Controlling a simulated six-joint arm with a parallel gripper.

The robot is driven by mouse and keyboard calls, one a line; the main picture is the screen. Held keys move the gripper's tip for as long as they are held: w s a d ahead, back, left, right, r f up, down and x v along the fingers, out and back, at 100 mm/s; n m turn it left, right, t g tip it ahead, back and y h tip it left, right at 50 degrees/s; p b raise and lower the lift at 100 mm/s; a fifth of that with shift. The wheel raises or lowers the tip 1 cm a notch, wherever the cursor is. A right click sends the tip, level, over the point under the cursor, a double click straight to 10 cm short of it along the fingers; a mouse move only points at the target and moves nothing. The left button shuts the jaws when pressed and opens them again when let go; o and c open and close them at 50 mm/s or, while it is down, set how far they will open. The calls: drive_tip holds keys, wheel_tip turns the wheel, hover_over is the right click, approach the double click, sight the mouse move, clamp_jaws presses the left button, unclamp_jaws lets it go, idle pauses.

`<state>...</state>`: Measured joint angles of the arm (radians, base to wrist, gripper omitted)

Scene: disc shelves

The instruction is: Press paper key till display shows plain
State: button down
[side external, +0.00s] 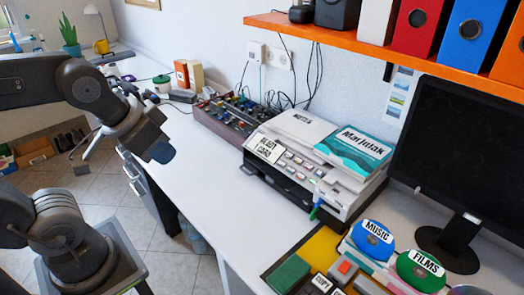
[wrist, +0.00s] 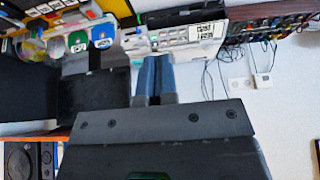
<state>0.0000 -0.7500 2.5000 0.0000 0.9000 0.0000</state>
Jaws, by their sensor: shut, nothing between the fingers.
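The grey-white printer (side external: 350,205) stands on the desk, with a row of small keys (side external: 297,163) along its front panel. A white panel with two lines of dark text (side external: 266,148) sits at its left end; the text is too small to read surely, and I cannot tell which key is paper. In the wrist view the printer appears upside down, with its keys (wrist: 178,36) and the text panel (wrist: 207,30) beyond my fingers. My gripper (side external: 160,151) has blue fingertips, is shut and empty, and hangs left of the printer, apart from it. The fingers also show in the wrist view (wrist: 154,78).
A teal-covered paper stack (side external: 355,148) lies on the printer. A mixer-like box with cables (side external: 235,118) stands behind it to the left. A monitor (side external: 460,150), an orange shelf (side external: 350,50) and labelled discs (side external: 372,238) are to the right. The white desk (side external: 215,180) is clear before the printer.

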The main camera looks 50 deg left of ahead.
sight(289, 155)
idle(0.4)
drive_tip(key=w+a+f+n+t, duration=0.1)
drive_tip(key=w+a+f+t, duration=0.1)
drive_tip(key=w, duration=0.8)
drive_tip(key=w+a+f+n+t, duration=0.2)
drive_tip(key=w+t, duration=0.1)
drive_tip(key=w, duration=0.7)
drive_tip(key=w+a+f+n+t, duration=0.1)
drive_tip(key=w+a+f+t, duration=0.15)
drive_tip(key=w, duration=0.65)
drive_tip(key=w+f+t+h, duration=0.1)
drive_tip(key=w+f+h, duration=0.2)
drive_tip(key=w+f, duration=0.2)
wheel_tip(289, 155, down, 3)
drive_tip(key=shift+w+d+h, duration=0.15)
drive_tip(key=shift+w+h, duration=0.15)
drive_tip(key=shift+w, duration=0.1)
drive_tip(key=shift+f, duration=0.1)
drive_tip(key=shift+w+f, duration=0.7)
drive_tip(key=shift+f, duration=0.55)
drive_tip(key=shift+w+f, duration=0.7)
drive_tip(key=shift+f, duration=0.55)
drive_tip(key=shift+w+f, duration=0.7)
drive_tip(key=shift+f, duration=0.55)
drive_tip(key=shift+w+f, duration=0.1)
drive_tip(key=shift+f, duration=0.05)
drive_tip(key=shift+w+f, duration=0.15)
drive_tip(key=shift+f, duration=0.05)
